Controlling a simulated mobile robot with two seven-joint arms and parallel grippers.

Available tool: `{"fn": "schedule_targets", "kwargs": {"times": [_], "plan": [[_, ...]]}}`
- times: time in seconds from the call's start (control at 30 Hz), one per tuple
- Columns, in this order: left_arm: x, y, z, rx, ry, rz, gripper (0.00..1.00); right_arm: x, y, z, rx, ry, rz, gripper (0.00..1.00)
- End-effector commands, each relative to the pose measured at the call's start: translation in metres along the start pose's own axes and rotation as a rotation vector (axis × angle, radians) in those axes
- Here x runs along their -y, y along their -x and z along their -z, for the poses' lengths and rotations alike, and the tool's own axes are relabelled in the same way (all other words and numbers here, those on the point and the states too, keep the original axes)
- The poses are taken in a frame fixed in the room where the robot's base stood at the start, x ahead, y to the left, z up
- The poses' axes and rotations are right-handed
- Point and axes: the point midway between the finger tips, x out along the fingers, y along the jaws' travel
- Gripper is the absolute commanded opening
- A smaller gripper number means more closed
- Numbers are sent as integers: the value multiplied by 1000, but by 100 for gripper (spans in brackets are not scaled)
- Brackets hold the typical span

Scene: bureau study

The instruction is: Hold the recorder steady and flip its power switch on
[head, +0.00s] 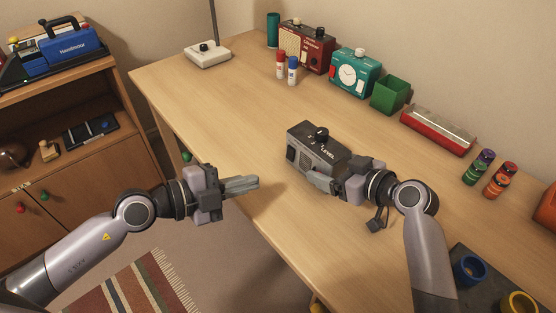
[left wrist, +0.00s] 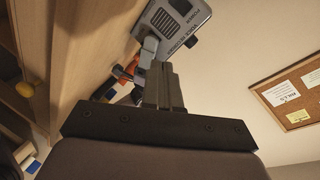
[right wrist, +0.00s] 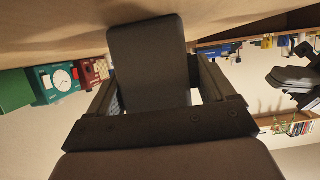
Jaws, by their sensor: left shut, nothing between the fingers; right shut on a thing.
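The recorder (head: 316,148) is a dark grey box with a black knob and the word LEVEL on its top. In the left wrist view the recorder's lettered face (left wrist: 178,25), with the word POWER, shows beyond the shut fingers.
The desk (head: 225,110) is clear left of the recorder. At the back stand a red radio (head: 307,47), a teal clock (head: 354,73), a green box (head: 390,95) and a red tray (head: 437,132). Several small jars stand at right. A low cabinet (head: 80,170) is at left.

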Motion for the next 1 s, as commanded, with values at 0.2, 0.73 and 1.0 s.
{"fn": "schedule_targets", "kwargs": {"times": [0.2,0.73,1.0], "plan": [[3,13,-14,114,-271,-66,0,0,0,-1,2,1,0,37],[9,26,-30,222,-452,-113,0,0,0,-1,2,1,0,37],[9,20,-31,221,-450,-110,0,0,0,-1,3,1,0,37]]}}
